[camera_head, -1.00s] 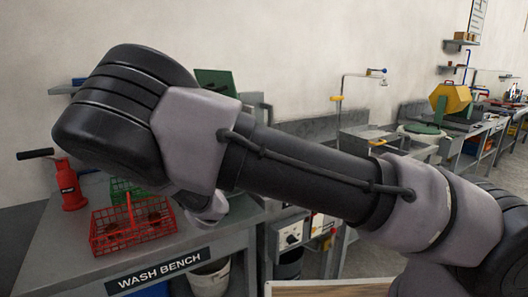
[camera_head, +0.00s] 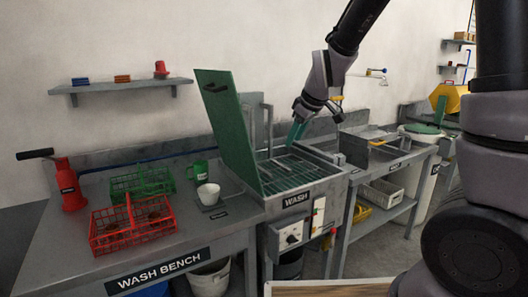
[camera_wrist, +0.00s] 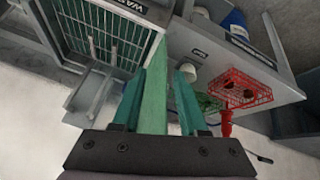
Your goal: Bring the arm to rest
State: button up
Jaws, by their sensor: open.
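My gripper (camera_head: 296,134) is open, its teal fingers pointing down above the right rear of the wash basin, to the right of the raised green lid (camera_head: 226,130). In the wrist view both fingers (camera_wrist: 158,88) stand apart. The lid's green edge (camera_wrist: 157,75) shows between them there; the head view shows a gap between lid and gripper. The arm is raised, reaching up out of the picture and back to my right. The basin's wire rack (camera_head: 288,172) is in view, with no coil clearly visible on it.
A red basket (camera_head: 130,228) holding dark coils, a green basket (camera_head: 140,182), a green mug (camera_head: 201,169), a white cup (camera_head: 208,194) and a red hand pump (camera_head: 69,186) stand on the wash bench (camera_head: 60,258). A shelf (camera_head: 120,88) hangs behind. A divided bench (camera_head: 385,152) stands right.

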jog(key=s+d+r+m+t, duration=0.1)
jog(key=s+d+r+m, duration=0.6)
jog(key=s, duration=0.3)
jog(key=s+d+r+m+h, duration=0.1)
jog(key=s+d+r+m, duration=0.6)
jog(key=s, duration=0.3)
jog(key=shift+s+d+t, duration=0.15)
jog(key=shift+d+t, duration=0.25)
jog(key=shift+d, duration=0.4)
jog(key=shift+r, duration=0.1)
